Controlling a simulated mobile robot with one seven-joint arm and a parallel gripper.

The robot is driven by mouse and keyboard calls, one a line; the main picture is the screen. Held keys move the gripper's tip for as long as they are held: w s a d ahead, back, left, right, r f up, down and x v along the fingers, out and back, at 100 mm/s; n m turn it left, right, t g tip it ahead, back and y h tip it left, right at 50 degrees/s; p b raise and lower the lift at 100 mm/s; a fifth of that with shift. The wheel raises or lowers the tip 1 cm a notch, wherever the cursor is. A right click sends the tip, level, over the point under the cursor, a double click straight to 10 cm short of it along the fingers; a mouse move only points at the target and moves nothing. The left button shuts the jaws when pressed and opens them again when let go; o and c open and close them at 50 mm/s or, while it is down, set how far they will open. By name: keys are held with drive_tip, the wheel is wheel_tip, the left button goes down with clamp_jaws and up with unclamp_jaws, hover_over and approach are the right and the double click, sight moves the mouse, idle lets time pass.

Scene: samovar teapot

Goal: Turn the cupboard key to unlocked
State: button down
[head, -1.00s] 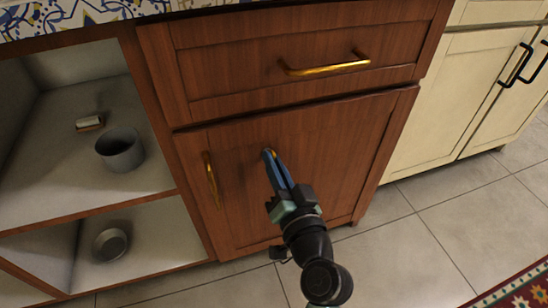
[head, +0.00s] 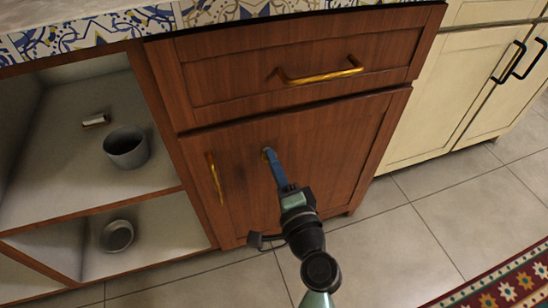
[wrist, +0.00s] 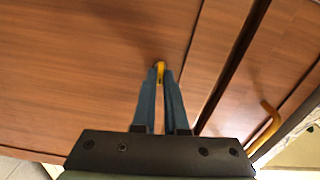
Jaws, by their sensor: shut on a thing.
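The cupboard door (head: 315,150) is reddish-brown wood and closed, with a vertical brass handle (head: 215,180) at its left side. The small brass key (wrist: 160,67) sits on the door face near its upper part; in the head view the key (head: 265,151) is mostly hidden by my fingers. My gripper (wrist: 160,76) has its two blue fingers shut on the key, with the key's yellow end showing between the tips. In the head view my gripper (head: 270,157) reaches the door from the lower right. The key's exact angle is hard to tell.
A drawer with a brass handle (head: 325,76) is above the door. Open shelves at left hold a grey pot (head: 126,148), a small cylinder (head: 96,121) and a bowl (head: 117,236). Cream cupboards (head: 455,95) stand at right.

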drive_tip(key=shift+m, duration=0.5)
drive_tip(key=c, duration=0.9)
unclamp_jaws()
drive_tip(key=shift+c, duration=0.2)
drive_tip(key=shift+s+p, duration=0.15)
drive_tip(key=shift+p, duration=0.15)
drive_tip(key=p+v, duration=0.2)
drive_tip(key=v, duration=1)
drive_tip(key=shift+s, duration=0.35)
drive_tip(key=shift+d, duration=0.15)
